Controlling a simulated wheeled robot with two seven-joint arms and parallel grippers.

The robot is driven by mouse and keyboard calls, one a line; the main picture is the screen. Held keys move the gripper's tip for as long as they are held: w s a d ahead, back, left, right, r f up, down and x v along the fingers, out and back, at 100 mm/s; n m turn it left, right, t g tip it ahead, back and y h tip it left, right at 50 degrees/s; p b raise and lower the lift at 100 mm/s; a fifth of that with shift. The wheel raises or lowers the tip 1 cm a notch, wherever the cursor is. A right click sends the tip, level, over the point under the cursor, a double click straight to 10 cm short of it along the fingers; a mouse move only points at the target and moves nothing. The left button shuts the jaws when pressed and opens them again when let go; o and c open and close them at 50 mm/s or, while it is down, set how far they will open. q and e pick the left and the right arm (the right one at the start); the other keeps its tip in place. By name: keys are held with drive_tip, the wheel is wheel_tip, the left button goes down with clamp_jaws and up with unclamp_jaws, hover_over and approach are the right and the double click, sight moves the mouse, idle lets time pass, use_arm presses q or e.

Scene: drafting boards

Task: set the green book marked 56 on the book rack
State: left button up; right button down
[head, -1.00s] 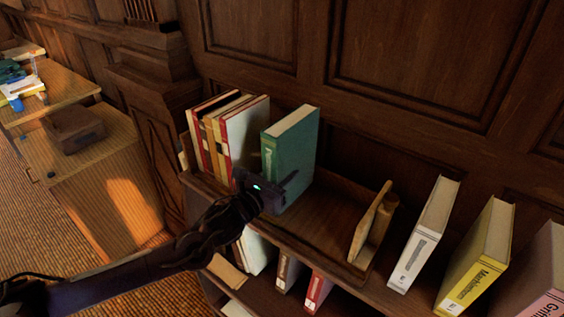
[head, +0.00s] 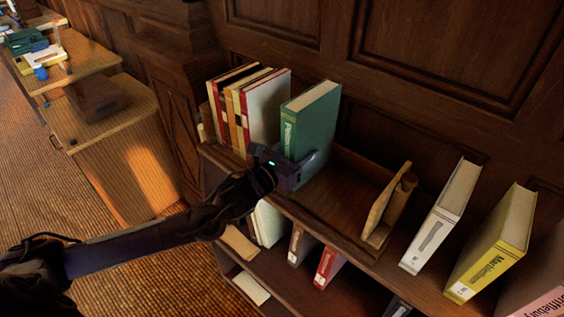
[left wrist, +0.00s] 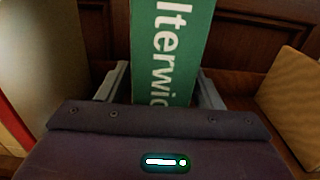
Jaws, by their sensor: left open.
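The green book (head: 312,120) stands upright in the book rack (head: 336,200), just right of a row of red, white and tan books. My left gripper (head: 300,172) is open at the lower part of the book's spine. In the left wrist view the green spine (left wrist: 172,50) shows large white letters, and the open fingers (left wrist: 160,88) lie one on each side of it. The mark 56 is not readable. The book's foot is hidden by my gripper. My right gripper is not in view.
Free rack floor lies right of the green book, up to a wooden end piece (head: 386,208). White (head: 440,215), yellow (head: 490,245) and pink books stand further right. A lower shelf holds several books. Panelled wall stands behind; desks are at left.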

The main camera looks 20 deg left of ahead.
use_arm(q)
drive_tip(key=b+v, duration=0.2)
drive_tip(key=v, duration=0.9)
drive_tip(key=shift+b, duration=0.3)
drive_tip(key=shift+s, duration=0.1)
